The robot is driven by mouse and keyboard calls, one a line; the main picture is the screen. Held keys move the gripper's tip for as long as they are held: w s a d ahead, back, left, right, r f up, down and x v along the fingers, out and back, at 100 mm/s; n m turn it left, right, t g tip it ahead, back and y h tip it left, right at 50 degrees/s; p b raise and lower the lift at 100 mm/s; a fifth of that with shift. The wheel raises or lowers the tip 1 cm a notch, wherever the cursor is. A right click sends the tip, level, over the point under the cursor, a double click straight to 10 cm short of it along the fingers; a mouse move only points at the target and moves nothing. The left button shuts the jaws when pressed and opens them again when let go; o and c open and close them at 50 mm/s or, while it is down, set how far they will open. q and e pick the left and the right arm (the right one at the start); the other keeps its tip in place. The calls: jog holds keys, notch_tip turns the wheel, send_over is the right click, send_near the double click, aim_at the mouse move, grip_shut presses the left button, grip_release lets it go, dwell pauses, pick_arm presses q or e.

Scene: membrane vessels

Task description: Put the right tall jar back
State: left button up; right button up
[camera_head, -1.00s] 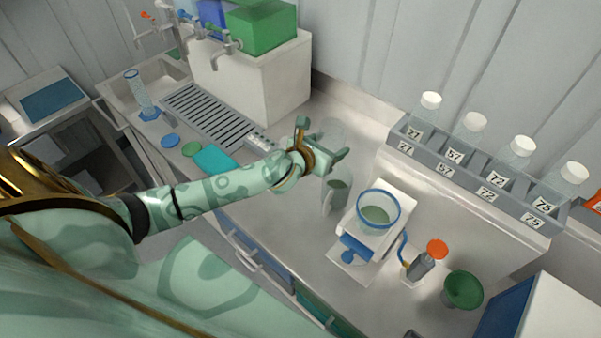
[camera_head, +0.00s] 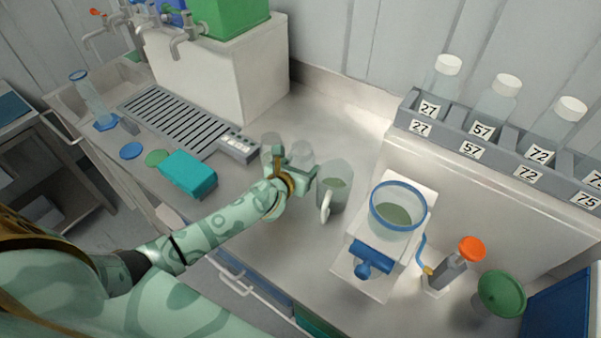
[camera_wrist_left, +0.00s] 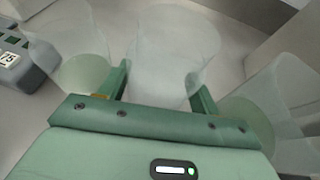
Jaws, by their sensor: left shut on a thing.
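My left gripper (camera_head: 300,172) is over the counter, just left of the handled jug (camera_head: 334,186). In the left wrist view its fingers (camera_wrist_left: 162,88) are shut on a clear tall jar (camera_wrist_left: 172,45), which is empty as far as I can see. In the head view the held jar (camera_head: 300,153) shows faintly behind the gripper. Another clear vessel (camera_head: 271,148) stands to its left; in the wrist view a vessel on the left (camera_wrist_left: 84,68) has a pale green bottom. The glass hides whether the held jar's base touches the counter.
A blue-rimmed vessel (camera_head: 398,212) on a white stand is right of the jug. A rack (camera_head: 505,162) of numbered bottles runs along the back right. A grey keypad unit (camera_head: 238,148) and a teal block (camera_head: 188,175) lie left.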

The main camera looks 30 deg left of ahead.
pick_arm(q)
jog(key=shift+f, duration=0.9)
pick_arm(e)
jog(key=shift+f, duration=0.4)
jog(key=shift+a, duration=0.15)
pick_arm(q)
jog(key=shift+f, duration=0.1)
jog(key=o, duration=0.7)
jog(key=shift+o, duration=0.2)
pick_arm(e)
jog(key=shift+a+f, duration=0.15)
jog(key=shift+a, duration=0.15)
